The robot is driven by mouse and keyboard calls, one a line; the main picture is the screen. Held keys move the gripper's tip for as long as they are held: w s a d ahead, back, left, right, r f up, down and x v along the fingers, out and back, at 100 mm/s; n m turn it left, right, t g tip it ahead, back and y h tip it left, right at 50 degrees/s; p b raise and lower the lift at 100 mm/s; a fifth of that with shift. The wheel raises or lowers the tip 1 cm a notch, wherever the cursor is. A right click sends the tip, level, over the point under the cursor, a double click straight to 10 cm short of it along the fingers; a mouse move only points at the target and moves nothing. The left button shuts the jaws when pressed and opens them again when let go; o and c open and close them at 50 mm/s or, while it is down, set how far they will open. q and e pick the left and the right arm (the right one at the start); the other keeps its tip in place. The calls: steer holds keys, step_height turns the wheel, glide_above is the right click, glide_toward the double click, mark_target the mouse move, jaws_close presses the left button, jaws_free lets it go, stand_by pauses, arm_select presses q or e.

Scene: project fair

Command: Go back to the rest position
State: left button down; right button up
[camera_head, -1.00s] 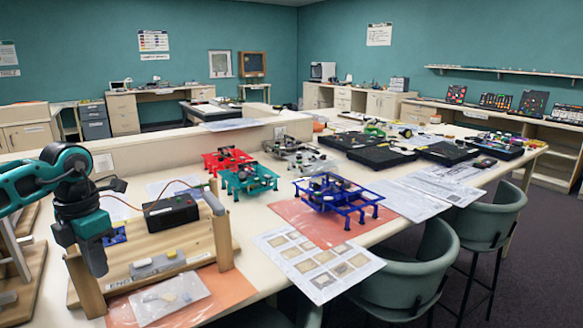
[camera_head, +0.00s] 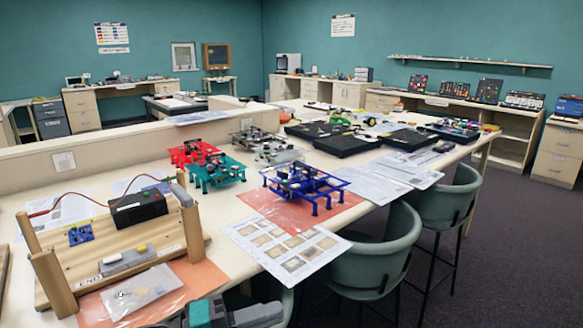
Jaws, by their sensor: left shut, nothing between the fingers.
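My left gripper (camera_head: 264,315) is at the bottom edge of the picture, left of centre. Its teal body and grey fingers show, while the rest of the arm is out of the picture. The fingers are shut with nothing between them. It shows in front of the table's near edge, to the right of a small clear bag (camera_head: 142,291) on an orange sheet. My right gripper is not in view.
A wooden frame with a black box (camera_head: 138,208) stands at the left of the long table. Red, green and blue (camera_head: 304,186) frames stand further along. Green chairs (camera_head: 371,252) line the table's right side. Open carpet (camera_head: 510,245) lies to the right.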

arm_select(q)
steer(key=s+a+f+n+t+y, duration=0.1)
steer(key=a+f+n+t+y, duration=0.3)
steer(key=n, duration=0.5)
steer(key=a+f+n+t+y, duration=0.3)
steer(key=f+n+t+y, duration=0.25)
steer(key=n, duration=0.45)
steer(key=s+a+f+n+g+y, duration=0.2)
steer(key=s+a+f+n+y, duration=0.1)
steer(key=s+f, duration=0.3)
steer(key=s+a+f+n+g+y, duration=0.3)
steer(key=s+f+n, duration=0.3)
steer(key=f, duration=0.1)
steer(key=shift+a+f+y, duration=0.25)
steer(key=shift+a+y, duration=0.05)
steer(key=shift+y, duration=0.05)
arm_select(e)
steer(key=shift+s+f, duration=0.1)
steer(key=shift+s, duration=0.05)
